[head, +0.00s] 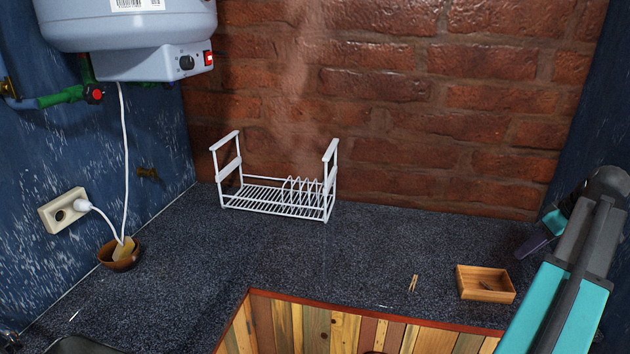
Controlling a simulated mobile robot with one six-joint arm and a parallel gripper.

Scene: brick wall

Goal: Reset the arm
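My arm (565,290) rises from the bottom right corner, teal and dark grey. It bends at a dark joint near the right edge of the picture. Beyond the bend, a part with a teal band and a dark purplish end (533,246) shows left of the upper link, above the counter near the right wall. This end seems to be my gripper, but its fingers cannot be made out. Whether it is open or shut, or holds anything, does not show.
A small wooden box (486,284) sits on the dark counter (370,245) just left of my arm, beside a clothespin-like wooden piece (412,283). A white dish rack (275,200) stands by the brick wall. A brown bowl (120,262) is at left, under a water heater (130,30).

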